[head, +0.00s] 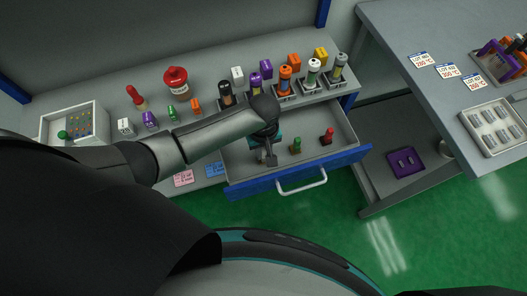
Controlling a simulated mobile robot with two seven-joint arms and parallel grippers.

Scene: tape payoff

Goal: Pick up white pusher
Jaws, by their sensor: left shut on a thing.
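My left arm reaches in from the left, and its gripper (267,159) points down into the open drawer (337,158). The gripper is shut on a small pale thing, which looks like the white pusher (261,155). The fingers and wrist hide most of it, and I cannot tell whether it touches the drawer floor. A green pusher (296,146) and a red pusher (327,136) stand in the drawer to the right of the gripper. My right gripper is not in view.
The drawer has a blue front with a pale handle (302,184). Behind it, the grey bench holds a row of coloured bottles (313,73), a red jar (176,80) and a white bin (75,124). A side table at right bears a tray (494,128).

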